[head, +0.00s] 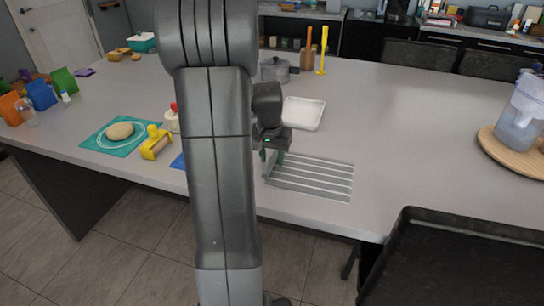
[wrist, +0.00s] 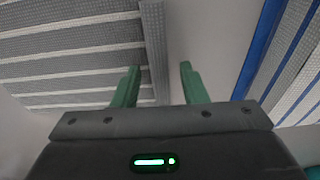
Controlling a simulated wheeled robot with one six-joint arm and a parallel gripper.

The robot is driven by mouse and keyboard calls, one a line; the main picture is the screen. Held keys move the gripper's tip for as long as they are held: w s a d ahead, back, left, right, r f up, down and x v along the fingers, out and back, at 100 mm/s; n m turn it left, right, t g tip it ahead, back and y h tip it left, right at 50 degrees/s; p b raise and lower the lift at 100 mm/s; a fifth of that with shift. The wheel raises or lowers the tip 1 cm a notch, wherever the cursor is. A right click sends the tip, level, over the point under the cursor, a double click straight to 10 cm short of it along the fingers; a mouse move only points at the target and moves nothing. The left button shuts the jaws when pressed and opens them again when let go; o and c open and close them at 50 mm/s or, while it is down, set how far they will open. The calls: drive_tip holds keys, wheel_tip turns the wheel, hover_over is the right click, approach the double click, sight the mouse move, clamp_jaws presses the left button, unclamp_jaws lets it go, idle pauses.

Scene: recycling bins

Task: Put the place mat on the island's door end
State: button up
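A grey place mat (head: 318,181) with white stripes lies near the front edge of the island (head: 385,130), right of my arm in the head view. In the wrist view the mat (wrist: 70,48) fills the upper left, with a plain grey edge band (wrist: 155,45). My gripper (wrist: 160,67) has its green fingers apart, one on each side of the band's line. Nothing shows clamped between them. In the head view my gripper (head: 273,157) is at the mat's left edge; contact cannot be told. The door (head: 52,35) stands beyond the island's far left end.
A blue-bordered striped piece (wrist: 262,48) lies right of my gripper in the wrist view. A teal mat (head: 98,143) with dough, a yellow roller (head: 155,144) and coloured boxes (head: 42,93) occupy the left side. A white tray (head: 303,113) lies behind the mat. A black tray (head: 465,265) is front right.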

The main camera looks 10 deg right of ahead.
drive_tip(key=shift+r, duration=0.1)
wheel_tip(320, 180, up, 12)
drive_tip(key=s+a, duration=0.1)
drive_tip(key=shift+s, duration=0.25)
idle(0.4)
